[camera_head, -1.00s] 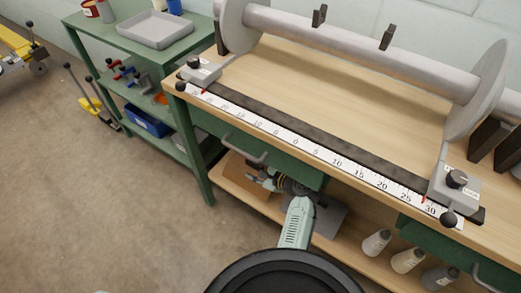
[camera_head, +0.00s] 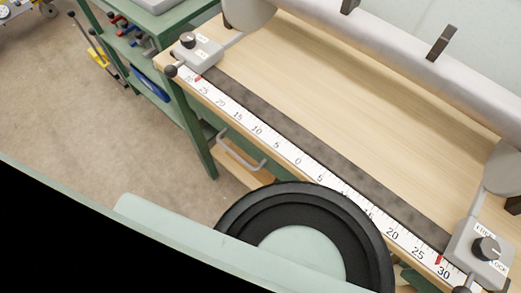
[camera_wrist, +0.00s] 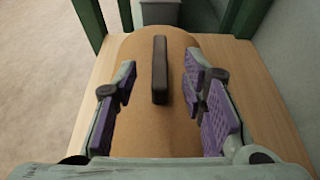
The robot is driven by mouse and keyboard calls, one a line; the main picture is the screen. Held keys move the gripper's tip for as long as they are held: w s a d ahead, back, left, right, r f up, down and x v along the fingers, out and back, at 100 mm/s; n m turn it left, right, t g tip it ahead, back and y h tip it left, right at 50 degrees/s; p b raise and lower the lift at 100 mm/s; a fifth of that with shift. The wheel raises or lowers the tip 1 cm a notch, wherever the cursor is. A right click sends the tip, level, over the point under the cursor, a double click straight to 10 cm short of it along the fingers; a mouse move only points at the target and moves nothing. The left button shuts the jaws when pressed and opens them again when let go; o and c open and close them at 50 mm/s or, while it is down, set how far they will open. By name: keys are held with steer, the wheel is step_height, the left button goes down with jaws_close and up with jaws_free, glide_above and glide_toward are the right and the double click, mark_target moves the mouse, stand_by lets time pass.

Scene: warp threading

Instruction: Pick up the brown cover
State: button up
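In the wrist view the brown cover (camera_wrist: 143,128) is a rounded tan-brown shell lying on a light wooden board. A dark bar-like handle (camera_wrist: 160,70) stands up along its top. My gripper (camera_wrist: 161,85) is open above it, with purple-padded fingers on the left and right of the handle. There is a gap between the handle and the pads on both sides. In the head view my own arm fills the lower part and hides the gripper and cover.
The wooden bench top (camera_head: 300,85) has a ruler (camera_head: 270,140) and dark strip along its front edge. Clamp blocks stand at the left (camera_head: 198,50) and right (camera_head: 478,250). Green legs (camera_wrist: 90,20) flank the board in the wrist view. A drawer handle (camera_head: 240,152) sticks out below the bench.

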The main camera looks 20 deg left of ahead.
steer(key=shift+x, duration=2.7)
steer(key=shift+c, duration=0.5)
jaws_close()
